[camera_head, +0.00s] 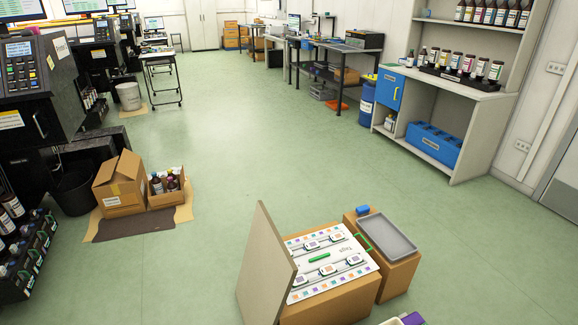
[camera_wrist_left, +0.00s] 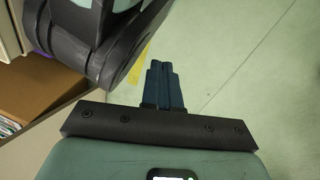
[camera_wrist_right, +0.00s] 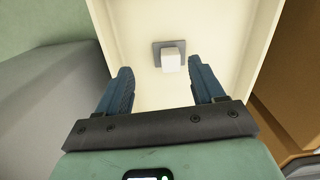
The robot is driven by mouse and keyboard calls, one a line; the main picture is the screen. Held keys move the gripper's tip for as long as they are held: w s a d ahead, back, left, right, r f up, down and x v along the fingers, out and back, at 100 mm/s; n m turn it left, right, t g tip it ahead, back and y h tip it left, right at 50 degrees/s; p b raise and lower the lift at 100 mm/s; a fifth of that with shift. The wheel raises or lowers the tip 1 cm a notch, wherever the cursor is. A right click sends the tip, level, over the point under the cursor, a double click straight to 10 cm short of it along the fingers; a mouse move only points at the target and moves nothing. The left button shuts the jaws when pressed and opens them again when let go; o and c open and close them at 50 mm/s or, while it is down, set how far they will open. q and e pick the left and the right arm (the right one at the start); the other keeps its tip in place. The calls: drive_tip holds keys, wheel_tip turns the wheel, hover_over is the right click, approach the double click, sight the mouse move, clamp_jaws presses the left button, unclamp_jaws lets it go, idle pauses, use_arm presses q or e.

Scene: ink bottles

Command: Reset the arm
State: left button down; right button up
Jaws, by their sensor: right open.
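My right gripper (camera_wrist_right: 160,66) is open in the right wrist view, with its two blue fingers wide apart. It points into a cream open box (camera_wrist_right: 120,20). A small white block (camera_wrist_right: 173,60) on a grey square lies in the box beyond the fingertips. Nothing shows between the fingers. My left gripper (camera_wrist_left: 161,68) has its two blue fingers together in the left wrist view, with nothing visible between them, over green floor (camera_wrist_left: 240,80). Neither gripper shows in the head view.
A carton with a white board (camera_head: 352,272) and an upright panel (camera_head: 262,265) stands in front. A carton with a grey tray (camera_head: 387,236) adjoins it. Bottle cartons (camera_head: 120,190) stand left; a shelf bench (camera_head: 455,110) stands right. The floor between is clear.

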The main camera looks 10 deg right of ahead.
drive_tip(key=s+a+r+n+y+p, duration=0.1)
drive_tip(key=s+a+r+n+p, duration=0.4)
drive_tip(key=s+a+r+p, duration=0.5)
drive_tip(key=s+a+r+n+g+y+p, duration=0.1)
drive_tip(key=s+a+r+n+p, duration=0.3)
drive_tip(key=s+a+r+p, duration=0.5)
drive_tip(key=s+a+r+y, duration=0.1)
drive_tip(key=s+a+r, duration=0.2)
drive_tip(key=s+r, duration=0.2)
drive_tip(key=shift+s+a+r+n+p, duration=0.15)
drive_tip(key=shift+s+r+n+p, duration=0.25)
drive_tip(key=shift+s, duration=0.75)
drive_tip(key=shift+f, duration=0.1)
drive_tip(key=c, duration=0.5)
use_arm(q)
drive_tip(key=s+d+r+g, duration=0.1)
drive_tip(key=s+d+r, duration=0.1)
drive_tip(key=r, duration=0.9)
drive_tip(key=s+d+r+m+g+h, duration=0.1)
drive_tip(key=s+d+r, duration=0.1)
drive_tip(key=r, duration=1)
drive_tip(key=shift+s+d+r, duration=0.15)
drive_tip(key=shift+d+r, duration=0.05)
drive_tip(key=shift+d, duration=0.6)
use_arm(e)
drive_tip(key=shift+s, duration=0.15)
